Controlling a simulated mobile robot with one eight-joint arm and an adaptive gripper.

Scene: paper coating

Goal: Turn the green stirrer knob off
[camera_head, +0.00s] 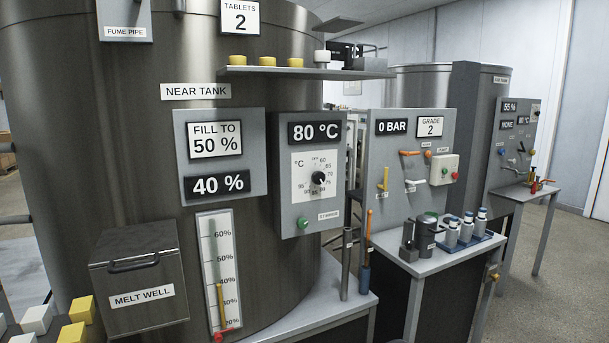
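The green stirrer knob (303,223) is a small round knob low on the grey 80 °C control panel (286,180), on the front of the near tank (150,60). A small white label (328,215), which seems to read stirrer, is just right of the knob. The knob's turn position is too small to tell. Above it on the same panel is a black dial (318,178) on a white temperature scale. Nothing covers the green knob. My gripper is not in view.
A shelf (300,72) with yellow and white pieces juts out above the panel. The melt well box (139,278) stands at lower left. Upright rods, one orange-tipped (368,235), stand right of the panel. A side table (440,262) holds bottles. Floor shows at far right.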

